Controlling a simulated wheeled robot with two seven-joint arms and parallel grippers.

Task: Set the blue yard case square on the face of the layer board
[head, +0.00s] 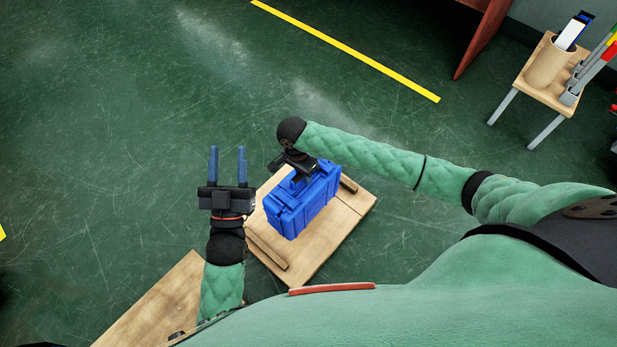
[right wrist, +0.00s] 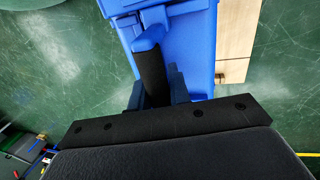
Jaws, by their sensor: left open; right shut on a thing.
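The blue yard case (head: 304,202) is a blue box with a handle on top. My right gripper (head: 300,172) is shut on its handle; in the right wrist view the fingers (right wrist: 158,92) close around the dark grip of the blue case (right wrist: 195,50). The layer board (head: 335,235) is a pale wooden board below the case, with darker strips on it. The case covers the board's middle, and I cannot tell whether it touches the board. My left gripper (head: 228,168) is open and empty, left of the case, with its fingers pointing away from me.
Another wooden surface (head: 160,305) lies at the lower left. A wooden stool (head: 548,85) with a brown container (head: 548,62) stands at the upper right. A reddish-brown piece of furniture (head: 483,35) is at the top. Green floor with a yellow line (head: 345,50) is clear beyond the board.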

